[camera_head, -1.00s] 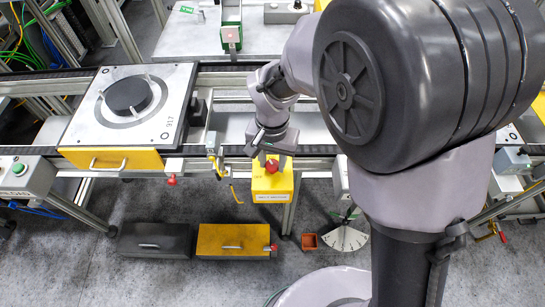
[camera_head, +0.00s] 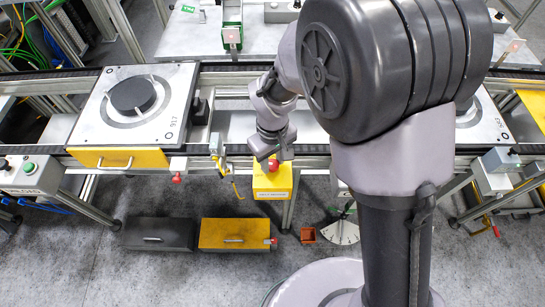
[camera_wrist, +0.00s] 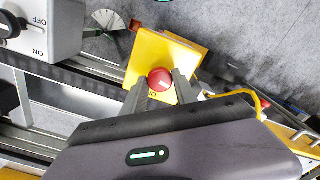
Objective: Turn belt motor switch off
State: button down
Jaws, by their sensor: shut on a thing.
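The belt motor switch is a yellow box (camera_head: 272,184) with a pale label on its front, fixed at the near edge of the conveyor. A round red knob (camera_wrist: 160,79) with a white mark sits on top of the box. My gripper (camera_wrist: 161,84) is shut on the red knob, with one finger on each side of it in the wrist view. The box's yellow top also shows in the wrist view (camera_wrist: 166,51). In the head view my gripper (camera_head: 272,160) is above the box and partly covers the knob. The box's scale words are mostly hidden.
A grey box with an ON/OFF dial (camera_wrist: 42,28) is left in the wrist view. A pallet with a black disc (camera_head: 133,95) sits on the conveyor at left. A dark case (camera_head: 158,233) and yellow case (camera_head: 235,234) lie on the floor. A fan-shaped dial plate (camera_head: 342,232) is below right.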

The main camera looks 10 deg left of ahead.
aim_at(273, 164)
jog(key=shift+n+p, duration=0.35)
jog(key=shift+n, duration=0.65)
jog(key=c, duration=1)
grip_release()
jog(key=shift+o, duration=0.2)
jog(key=shift+r, duration=0.1)
notch_tip(273, 164, up, 17)
jog(key=p, duration=0.5)
jog(key=shift+r, duration=0.1)
